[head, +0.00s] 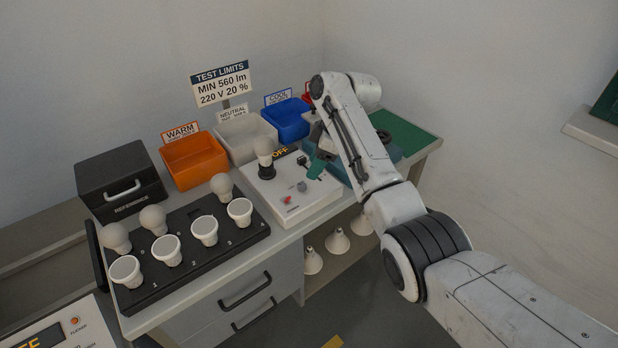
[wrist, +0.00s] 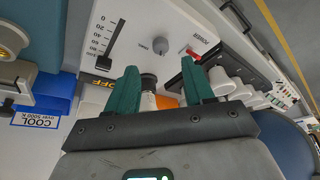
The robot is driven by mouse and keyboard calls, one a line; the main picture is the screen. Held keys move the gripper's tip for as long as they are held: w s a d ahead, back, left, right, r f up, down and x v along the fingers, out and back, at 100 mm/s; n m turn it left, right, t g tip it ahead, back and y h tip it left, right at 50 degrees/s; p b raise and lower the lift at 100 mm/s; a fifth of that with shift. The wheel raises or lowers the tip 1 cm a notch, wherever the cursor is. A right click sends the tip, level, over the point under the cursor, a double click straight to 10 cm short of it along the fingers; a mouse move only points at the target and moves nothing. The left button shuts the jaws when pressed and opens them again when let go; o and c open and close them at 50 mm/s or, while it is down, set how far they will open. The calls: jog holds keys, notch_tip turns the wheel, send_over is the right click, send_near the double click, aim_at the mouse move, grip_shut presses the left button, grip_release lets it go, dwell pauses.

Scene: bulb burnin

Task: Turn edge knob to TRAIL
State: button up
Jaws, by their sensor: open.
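A small grey knob (head: 302,186) sits on the white sloped test box (head: 290,212). It also shows in the wrist view (wrist: 160,45), beyond my fingertips. No TRAIL marking is readable, and I cannot tell which way the knob points. My gripper (head: 318,168) is over the box, above and behind the knob in the head view. In the wrist view my gripper (wrist: 160,80) has its green fingers apart, with nothing gripped between them. The knob lies ahead of the gap and is not touched.
A red power switch (head: 287,199) is close to the knob, and a slider (wrist: 113,42) with a scale is on its other side. A bulb (head: 264,147) stands on the box. A black rack (head: 190,245) of bulbs and cups is to the left. Orange, grey and blue bins stand behind.

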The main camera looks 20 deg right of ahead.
aim_at(302, 185)
jog(key=x, duration=0.7)
jog(key=shift+a, duration=0.1)
grip_shut()
dwell(0.3)
